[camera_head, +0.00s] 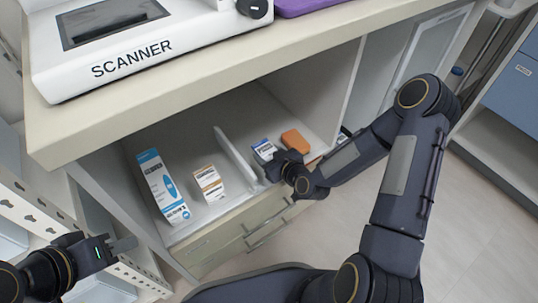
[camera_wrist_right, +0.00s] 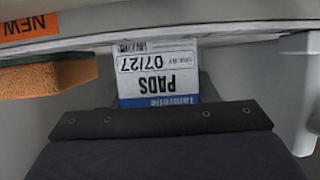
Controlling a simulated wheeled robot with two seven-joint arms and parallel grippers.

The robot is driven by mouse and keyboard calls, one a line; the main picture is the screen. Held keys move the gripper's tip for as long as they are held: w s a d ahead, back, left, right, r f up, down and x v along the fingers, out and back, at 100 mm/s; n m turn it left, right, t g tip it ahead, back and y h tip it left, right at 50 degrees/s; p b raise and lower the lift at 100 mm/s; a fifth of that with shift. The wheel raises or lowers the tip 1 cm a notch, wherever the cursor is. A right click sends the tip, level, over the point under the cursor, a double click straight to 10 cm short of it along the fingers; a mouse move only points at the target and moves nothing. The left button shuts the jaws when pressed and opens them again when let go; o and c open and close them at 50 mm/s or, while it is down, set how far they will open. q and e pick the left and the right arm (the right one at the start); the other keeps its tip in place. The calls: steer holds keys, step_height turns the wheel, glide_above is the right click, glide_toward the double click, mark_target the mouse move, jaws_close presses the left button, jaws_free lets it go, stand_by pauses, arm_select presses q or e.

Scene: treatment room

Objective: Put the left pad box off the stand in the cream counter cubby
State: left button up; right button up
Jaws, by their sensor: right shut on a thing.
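The pad box (camera_head: 263,149), white and blue, is inside the cream counter cubby (camera_head: 275,107), right of a thin white divider. In the right wrist view the box (camera_wrist_right: 158,75) shows its PADS label upside down and the date 07/27. My right gripper (camera_head: 278,161) reaches in from the front and is shut on the box; its dark palm hides the near end. Whether the box touches the cubby floor I cannot tell. My left gripper (camera_head: 118,246) is at the lower left, away from the box; its jaw opening is not clear.
An orange sponge (camera_head: 294,140) lies just right of the box, also in the wrist view (camera_wrist_right: 50,88). Left of the divider (camera_head: 235,153) stand a tall blue-white carton (camera_head: 160,184) and a small brown-white box (camera_head: 209,182). A scanner (camera_head: 130,40) sits on the countertop. A perforated white rack (camera_head: 40,212) is at left.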

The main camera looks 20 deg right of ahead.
steer(key=o, duration=1)
steer(key=shift+r, duration=0.1)
steer(key=p+v, duration=0.3)
steer(key=v, duration=0.9)
steer(key=s+d+r+m+g+h, duration=0.1)
steer(key=s+d+r+g, duration=0.15)
steer(key=r, duration=0.25)
steer(key=s+d+r+m+g+h, duration=0.1)
steer(key=d+r+g+h, duration=0.15)
steer(key=r, duration=0.25)
steer(key=s+a+r+m+y, duration=0.1)
steer(key=s+r, duration=0.1)
steer(key=s, duration=0.2)
steer(key=s+r+m+g, duration=0.1)
steer(key=s+r, duration=0.2)
steer(key=s, duration=0.2)
steer(key=s+a+r+m+g+y, duration=0.1)
steer(key=s+r, duration=0.2)
steer(key=s, duration=0.1)
steer(key=shift+s+a+r+m+y, duration=0.2)
steer(key=shift+s+a+m+y, duration=0.15)
steer(key=shift+m, duration=0.05)
